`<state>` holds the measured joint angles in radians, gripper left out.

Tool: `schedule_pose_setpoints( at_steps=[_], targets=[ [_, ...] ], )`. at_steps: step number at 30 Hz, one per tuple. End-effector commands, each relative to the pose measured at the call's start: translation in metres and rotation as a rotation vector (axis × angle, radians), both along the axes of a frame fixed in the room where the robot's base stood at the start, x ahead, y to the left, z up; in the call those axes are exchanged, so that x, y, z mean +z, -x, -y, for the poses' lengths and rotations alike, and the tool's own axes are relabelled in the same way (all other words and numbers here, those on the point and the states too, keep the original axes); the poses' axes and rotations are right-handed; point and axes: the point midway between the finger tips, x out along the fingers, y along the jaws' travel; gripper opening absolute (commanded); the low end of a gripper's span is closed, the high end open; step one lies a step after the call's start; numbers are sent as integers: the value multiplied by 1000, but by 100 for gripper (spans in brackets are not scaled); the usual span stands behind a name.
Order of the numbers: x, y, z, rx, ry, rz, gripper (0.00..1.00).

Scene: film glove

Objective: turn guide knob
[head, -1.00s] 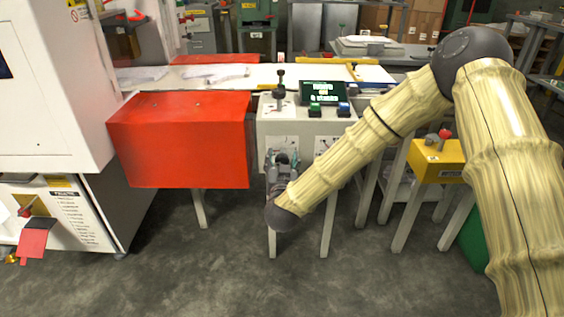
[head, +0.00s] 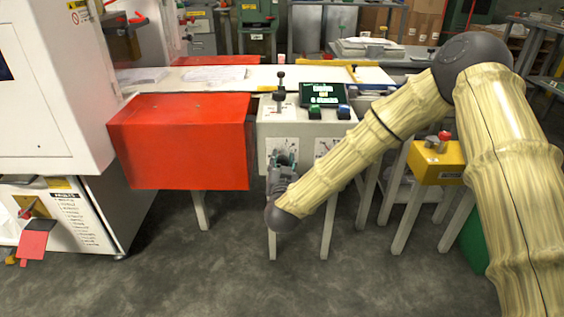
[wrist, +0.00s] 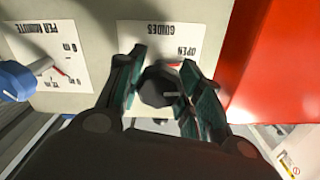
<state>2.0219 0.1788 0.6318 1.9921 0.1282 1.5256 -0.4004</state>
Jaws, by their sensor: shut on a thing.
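A blue-handled control (wrist: 18,80) with a PER MINUTE plate sits beside the guide plate. A red cover (head: 180,140) stands close to the left. A lever (head: 280,88) and a small screen (head: 322,94) are on top of the box.

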Motion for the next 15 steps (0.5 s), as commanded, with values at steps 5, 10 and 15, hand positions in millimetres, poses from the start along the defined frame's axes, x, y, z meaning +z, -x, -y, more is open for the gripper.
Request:
schedule_pose_setpoints(
  at_steps=[5,10,15],
  targets=[
    [1,0,1,-3,-127,-1,12],
    [1,0,1,-2,-284,-1,12],
    [1,0,1,-4,-447,-1,12]
  ],
)
